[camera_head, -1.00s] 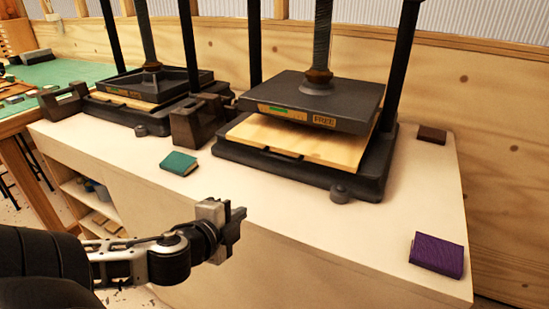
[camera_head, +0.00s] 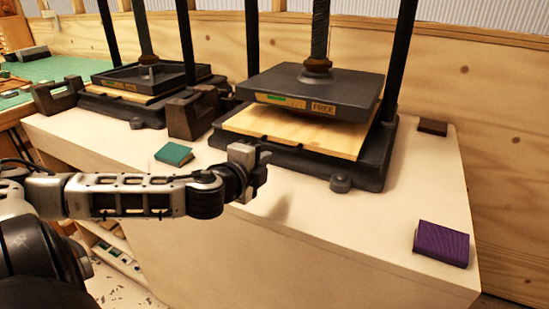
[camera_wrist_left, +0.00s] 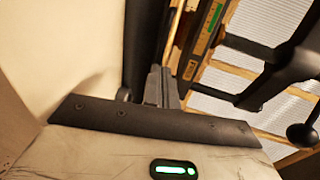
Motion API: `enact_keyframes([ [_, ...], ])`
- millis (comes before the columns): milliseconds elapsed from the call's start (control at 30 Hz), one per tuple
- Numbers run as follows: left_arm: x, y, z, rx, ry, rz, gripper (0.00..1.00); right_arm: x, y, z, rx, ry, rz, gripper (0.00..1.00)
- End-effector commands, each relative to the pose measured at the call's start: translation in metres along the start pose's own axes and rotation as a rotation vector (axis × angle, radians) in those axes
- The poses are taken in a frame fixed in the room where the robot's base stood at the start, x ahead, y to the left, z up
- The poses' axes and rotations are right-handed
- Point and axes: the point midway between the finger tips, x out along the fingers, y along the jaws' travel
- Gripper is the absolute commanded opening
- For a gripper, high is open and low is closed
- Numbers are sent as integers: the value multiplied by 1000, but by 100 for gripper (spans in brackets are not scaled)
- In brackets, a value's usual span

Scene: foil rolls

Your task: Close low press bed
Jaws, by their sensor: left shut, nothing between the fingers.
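The nearer press has a dark upper plate (camera_head: 317,92) with a label reading FREE and a green mark. Its pale wooden bed (camera_head: 300,132) juts out at the front from under that plate, above a dark base (camera_head: 345,172). A second press (camera_head: 150,78) stands behind to the left, with a thin wooden edge under its plate. My left gripper (camera_head: 258,165) is shut and empty, just in front of the near press's base at its left front corner. In the left wrist view the closed fingers (camera_wrist_left: 161,88) point toward the press's dark edge; contact cannot be told.
A teal block (camera_head: 174,153) lies left of my gripper on the pale bench (camera_head: 350,235). A purple block (camera_head: 441,243) lies at the right front and a brown one (camera_head: 433,127) at the right back. A dark stand (camera_head: 190,118) sits between the presses. The bench front is clear.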

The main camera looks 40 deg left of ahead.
Motion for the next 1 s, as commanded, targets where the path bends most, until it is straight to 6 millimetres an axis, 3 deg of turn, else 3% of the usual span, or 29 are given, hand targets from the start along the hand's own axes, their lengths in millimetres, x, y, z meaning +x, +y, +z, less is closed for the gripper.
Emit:
enact_keyframes([
  [400, 46, -2, -1, -3, 2, -2, 0, -4, -2, 2, 3, -8, -2, 83],
  [900, 54, 0, -1, 0, 3, 1, 0, -1, -2, -2, 7, 1, 1, 83],
  [1000, 59, -1, 8, -1, -12, 1, 0, 0, -2, -4, 6, 4, 1, 83],
])
